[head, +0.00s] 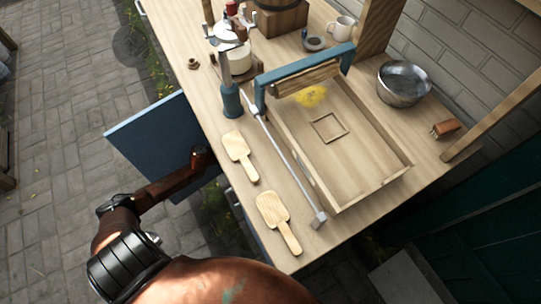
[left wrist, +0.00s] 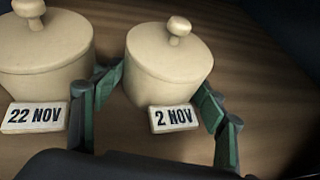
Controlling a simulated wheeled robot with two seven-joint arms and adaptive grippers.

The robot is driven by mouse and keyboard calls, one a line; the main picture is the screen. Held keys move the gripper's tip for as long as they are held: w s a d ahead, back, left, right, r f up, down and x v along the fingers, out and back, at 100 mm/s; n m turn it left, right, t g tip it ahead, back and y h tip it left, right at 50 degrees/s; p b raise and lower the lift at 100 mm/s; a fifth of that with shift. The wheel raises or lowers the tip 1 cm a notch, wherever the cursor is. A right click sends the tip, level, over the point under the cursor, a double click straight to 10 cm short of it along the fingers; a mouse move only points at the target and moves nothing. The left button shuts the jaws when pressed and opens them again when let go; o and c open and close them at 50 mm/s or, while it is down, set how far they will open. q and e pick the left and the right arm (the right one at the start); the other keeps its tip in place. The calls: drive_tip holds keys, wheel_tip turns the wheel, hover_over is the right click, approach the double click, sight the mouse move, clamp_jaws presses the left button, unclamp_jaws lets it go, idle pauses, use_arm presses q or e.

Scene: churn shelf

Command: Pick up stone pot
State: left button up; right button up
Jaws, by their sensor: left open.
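In the left wrist view, a cream stone pot (left wrist: 166,76) with a knobbed lid stands upright on a wooden shelf (left wrist: 262,85), with a "2 NOV" card (left wrist: 173,118) in front of it. A similar pot (left wrist: 44,52) with a "22 NOV" card (left wrist: 36,116) stands to its left. My left gripper (left wrist: 160,84) is open, with one green-padded finger on each side of the "2 NOV" pot. Its left finger lies between the two pots; I cannot tell whether it touches either. In the head view, my left arm reaches under the worktop, and the gripper is hidden there.
An open blue door (head: 155,140) stands beside my left arm. The worktop (head: 212,163) above holds two wooden paddles (head: 238,150) (head: 274,215), a wooden tray with a blue-ended roller (head: 385,178), a metal bowl (head: 403,82) and a brush (head: 446,128).

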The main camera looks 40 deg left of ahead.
use_arm(q)
drive_tip(key=shift+w+d+f, duration=0.15)
drive_tip(key=shift+w+d, duration=0.1)
drive_tip(key=shift+w, duration=0.05)
drive_tip(key=shift+c, duration=0.5)
drive_tip(key=c, duration=0.6)
